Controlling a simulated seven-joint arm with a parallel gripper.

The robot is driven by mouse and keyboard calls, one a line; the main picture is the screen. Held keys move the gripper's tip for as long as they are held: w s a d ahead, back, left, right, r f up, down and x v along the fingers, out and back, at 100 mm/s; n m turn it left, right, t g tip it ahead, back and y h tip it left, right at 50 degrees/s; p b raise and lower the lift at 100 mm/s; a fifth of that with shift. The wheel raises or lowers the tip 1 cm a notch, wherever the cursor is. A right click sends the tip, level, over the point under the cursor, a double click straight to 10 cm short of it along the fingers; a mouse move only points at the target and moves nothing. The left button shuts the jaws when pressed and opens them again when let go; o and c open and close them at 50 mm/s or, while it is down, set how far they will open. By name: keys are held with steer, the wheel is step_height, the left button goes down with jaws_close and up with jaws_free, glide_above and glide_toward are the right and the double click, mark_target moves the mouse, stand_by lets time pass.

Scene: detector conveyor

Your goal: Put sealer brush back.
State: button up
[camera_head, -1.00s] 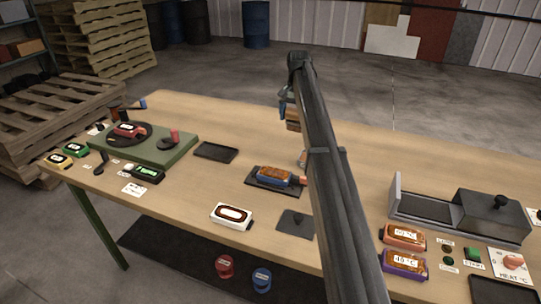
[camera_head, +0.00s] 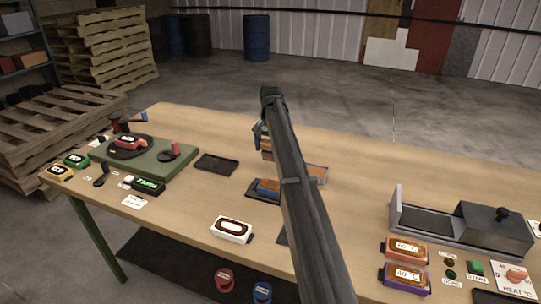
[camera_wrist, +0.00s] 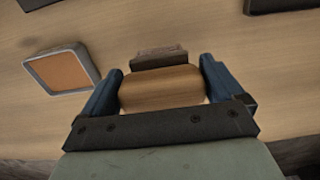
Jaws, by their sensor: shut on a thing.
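My gripper (camera_wrist: 161,90) is shut on the sealer brush, whose wooden handle (camera_wrist: 160,88) sits between the two blue fingers in the wrist view. The brush's dark brownish end (camera_wrist: 158,55) sticks out beyond the fingers. In the head view my gripper (camera_head: 260,137) is partly behind my arm, with a bit of the wooden brush (camera_head: 266,148) beside it. The brush is held above the table. A square pan with an orange-brown inside (camera_wrist: 62,70) lies left of the brush in the wrist view; in the head view the pan (camera_head: 319,174) shows just right of my arm.
A dark tray with a blue-and-brown detector (camera_head: 267,187) is partly covered by my arm. An empty black tray (camera_head: 216,164) lies left of it. A white detector (camera_head: 231,229) lies in front. A grey lidded heater (camera_head: 490,228) stands right. Bare table (camera_head: 365,195) lies between.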

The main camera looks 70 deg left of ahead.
mark_target(270, 152)
steer(key=shift+f, duration=1.7)
steer(key=shift+f, duration=0.1)
steer(key=o, duration=0.5)
steer(key=shift+o, duration=0.3)
step_height(270, 152, up, 12)
steer(key=shift+r, duration=0.15)
steer(key=shift+w, duration=0.1)
